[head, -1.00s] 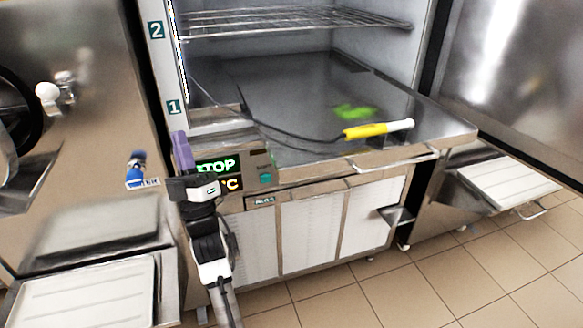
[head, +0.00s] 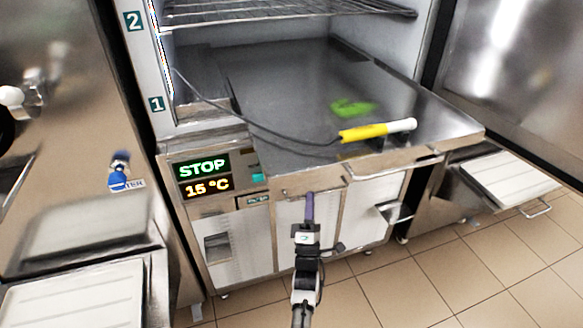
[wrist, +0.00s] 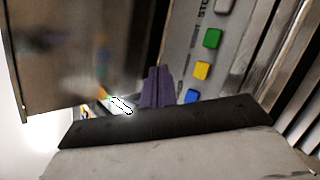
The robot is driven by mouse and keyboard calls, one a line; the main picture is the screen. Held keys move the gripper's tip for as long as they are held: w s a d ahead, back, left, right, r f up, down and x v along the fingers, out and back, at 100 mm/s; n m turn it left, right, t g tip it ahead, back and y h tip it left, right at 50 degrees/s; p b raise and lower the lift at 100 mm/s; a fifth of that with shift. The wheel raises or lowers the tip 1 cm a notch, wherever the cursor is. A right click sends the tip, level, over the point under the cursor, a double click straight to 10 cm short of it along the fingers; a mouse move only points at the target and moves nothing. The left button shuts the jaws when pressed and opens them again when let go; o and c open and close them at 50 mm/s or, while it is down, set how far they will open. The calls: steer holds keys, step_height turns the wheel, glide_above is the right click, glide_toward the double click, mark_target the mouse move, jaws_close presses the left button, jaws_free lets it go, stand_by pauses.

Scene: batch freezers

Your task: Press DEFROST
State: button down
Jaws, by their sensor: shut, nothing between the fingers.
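In the wrist view a tilted control panel (wrist: 190,50) carries a grey button (wrist: 224,6), a green button (wrist: 212,38), a yellow button (wrist: 202,70) and a blue button (wrist: 193,96). Part of a word starting "STO" shows near the grey one. I can read no DEFROST label. My gripper (head: 309,205) is shut and empty, its purple fingers upright in front of the open cabinet's lower front, right of the display (head: 203,177) reading STOP and 15 °C. In the wrist view the fingers (wrist: 156,88) appear left of the blue button; contact cannot be told.
A yellow and white probe (head: 376,131) with a dark cable lies on the steel shelf (head: 290,80), near a green patch. A handle bar runs along the shelf's front. White trays (head: 75,300) stand lower left and right (head: 505,178). The tiled floor in front is clear.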

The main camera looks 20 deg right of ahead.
steer(key=shift+s+d+f, duration=0.15)
steer(key=shift+d+f, duration=0.1)
steer(key=shift+d, duration=0.05)
steer(key=w+b, duration=0.4)
steer(key=w, duration=0.4)
steer(key=shift+w+a, duration=0.2)
steer(key=shift+w, duration=0.2)
steer(key=shift+w+b, duration=0.95)
steer(key=shift+b, duration=0.35)
stand_by(2.4)
steer(key=shift+s, duration=0.95)
